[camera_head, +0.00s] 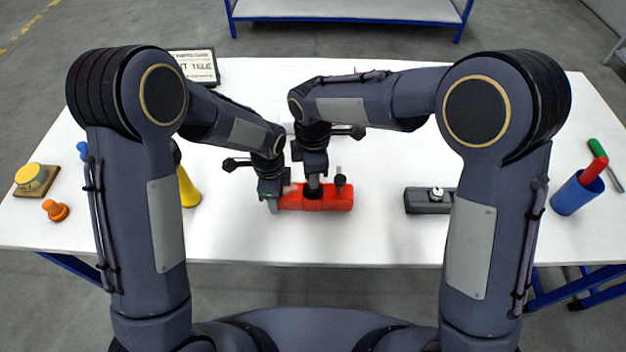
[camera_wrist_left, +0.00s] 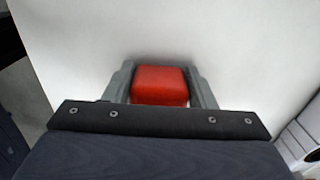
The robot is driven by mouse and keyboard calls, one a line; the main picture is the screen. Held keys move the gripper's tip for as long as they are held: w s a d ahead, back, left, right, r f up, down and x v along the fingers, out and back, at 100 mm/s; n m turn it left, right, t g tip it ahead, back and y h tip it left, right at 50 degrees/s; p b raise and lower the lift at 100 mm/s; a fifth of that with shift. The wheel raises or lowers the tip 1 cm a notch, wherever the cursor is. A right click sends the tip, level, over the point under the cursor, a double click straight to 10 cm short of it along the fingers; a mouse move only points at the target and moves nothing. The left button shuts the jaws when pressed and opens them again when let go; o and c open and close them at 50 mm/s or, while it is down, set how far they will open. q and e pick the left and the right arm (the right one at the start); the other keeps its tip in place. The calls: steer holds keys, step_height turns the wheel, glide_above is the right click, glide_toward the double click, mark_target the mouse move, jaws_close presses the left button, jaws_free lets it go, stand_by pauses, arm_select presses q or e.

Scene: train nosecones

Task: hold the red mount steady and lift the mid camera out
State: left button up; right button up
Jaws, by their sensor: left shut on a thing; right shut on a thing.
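The red mount (camera_head: 330,198) lies lengthwise on the white table in front of me. My left gripper (camera_head: 271,200) is shut on its left end; in the left wrist view the red mount (camera_wrist_left: 160,86) sits between the two grey fingers. My right gripper (camera_head: 314,182) points down at the middle of the mount and is shut on the mid camera, which it mostly hides. The camera seems to be still at the mount's top; its exact seating is hidden. Another small dark camera (camera_head: 340,181) with a light top stands toward the mount's right end.
A dark grey block (camera_head: 420,205) with a light round part lies to the right. A yellow cone (camera_head: 188,188), an orange knob (camera_head: 55,210) and a sign (camera_head: 200,68) are on the left. Table between mount and grey block is clear.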

step_height(320, 180, up, 6)
steer(key=shift+r, duration=0.1)
arm_select(q)
steer(key=o, duration=1.2)
steer(key=shift+r, duration=0.1)
step_height(320, 180, up, 12)
steer(key=shift+f, duration=0.1)
steer(key=shift+w, duration=0.1)
